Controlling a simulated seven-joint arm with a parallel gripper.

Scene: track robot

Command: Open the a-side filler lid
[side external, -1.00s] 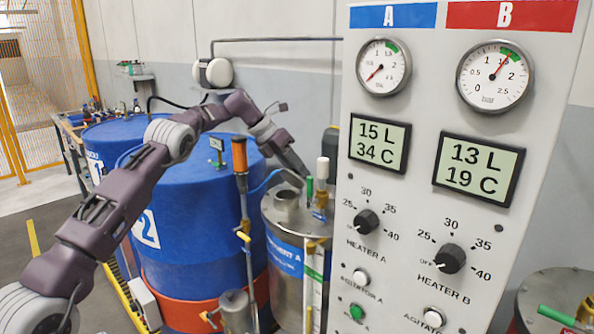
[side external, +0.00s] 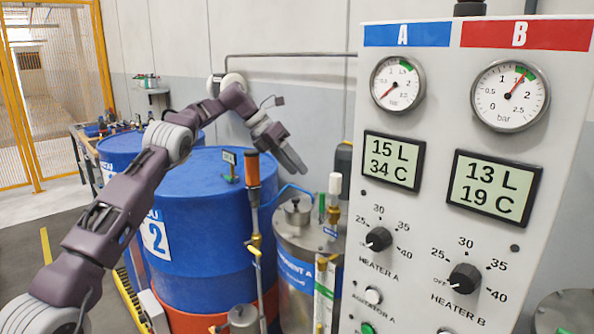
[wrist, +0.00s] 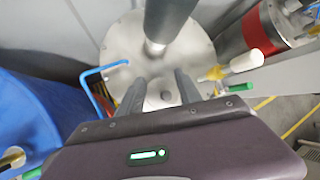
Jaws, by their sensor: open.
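The A-side tank (side external: 299,268) is a steel drum with a blue label, left of the control panel. Its filler lid (side external: 297,214) is a small round metal cap with a knob on the tank top.
A dark cylinder (wrist: 168,20) stands on the tank top ahead of the fingers. A bent blue pipe (side external: 290,189) and a white-topped valve (side external: 334,188) are close by. A blue barrel (side external: 205,200) is left, and the control panel (side external: 430,235) rises on the right.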

